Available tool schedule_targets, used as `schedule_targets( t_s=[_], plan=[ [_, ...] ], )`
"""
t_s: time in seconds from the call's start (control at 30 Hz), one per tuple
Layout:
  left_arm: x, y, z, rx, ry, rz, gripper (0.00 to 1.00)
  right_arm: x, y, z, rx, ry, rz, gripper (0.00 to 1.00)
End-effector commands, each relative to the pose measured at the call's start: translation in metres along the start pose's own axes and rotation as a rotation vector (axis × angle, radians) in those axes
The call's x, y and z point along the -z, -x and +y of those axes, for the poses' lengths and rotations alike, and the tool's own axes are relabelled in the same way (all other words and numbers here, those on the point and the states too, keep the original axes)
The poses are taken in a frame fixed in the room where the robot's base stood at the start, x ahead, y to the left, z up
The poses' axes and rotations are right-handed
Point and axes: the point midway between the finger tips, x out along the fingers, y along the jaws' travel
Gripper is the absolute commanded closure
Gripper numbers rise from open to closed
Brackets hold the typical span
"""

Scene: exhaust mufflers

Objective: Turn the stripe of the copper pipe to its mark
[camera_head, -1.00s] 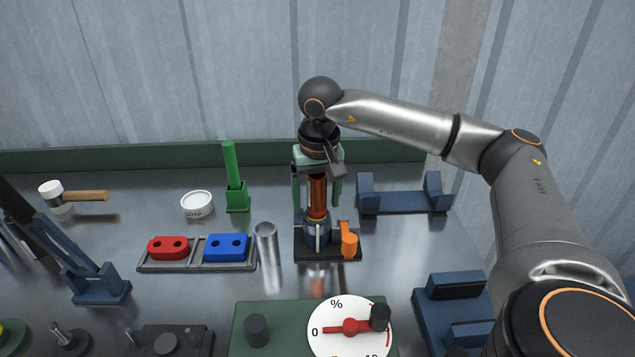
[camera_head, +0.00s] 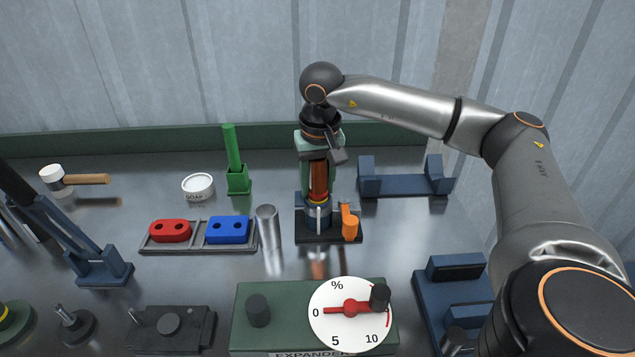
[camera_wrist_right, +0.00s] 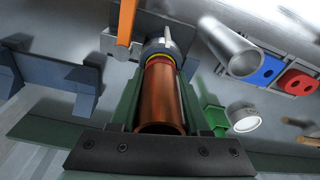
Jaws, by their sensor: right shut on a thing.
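The copper pipe (camera_head: 319,180) stands upright in the blue-grey holder (camera_head: 317,217) on a dark base, in the middle of the bench. A yellow and red ring shows at its lower end. My right gripper (camera_head: 319,168) points down from above and is shut on the pipe, with its green fingers on either side. In the right wrist view the pipe (camera_wrist_right: 162,100) lies between the fingers, its open end near the gripper. I cannot make out the stripe or its mark. My left gripper is not in view.
An orange lever (camera_head: 349,224) sits on the holder's right side. A steel tube (camera_head: 267,224) stands close on the left, beside the tray with red (camera_head: 170,231) and blue (camera_head: 228,229) blocks. A blue cradle (camera_head: 405,184) is at right, the expander dial (camera_head: 350,315) in front.

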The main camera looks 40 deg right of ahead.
Motion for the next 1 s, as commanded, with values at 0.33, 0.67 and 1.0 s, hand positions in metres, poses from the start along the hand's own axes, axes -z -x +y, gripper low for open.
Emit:
schedule_targets(
  t_s=[0.33,0.67,1.0],
  plan=[
    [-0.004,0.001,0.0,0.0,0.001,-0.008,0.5,0.0,0.0,0.0,0.0,0.0,0.001,1.0],
    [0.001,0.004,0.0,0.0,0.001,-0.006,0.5,0.0,0.001,0.0,0.029,0.246,-0.001,1.0],
    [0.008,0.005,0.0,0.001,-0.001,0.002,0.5,0.0,0.001,-0.001,0.06,0.491,0.0,1.0]
  ],
)
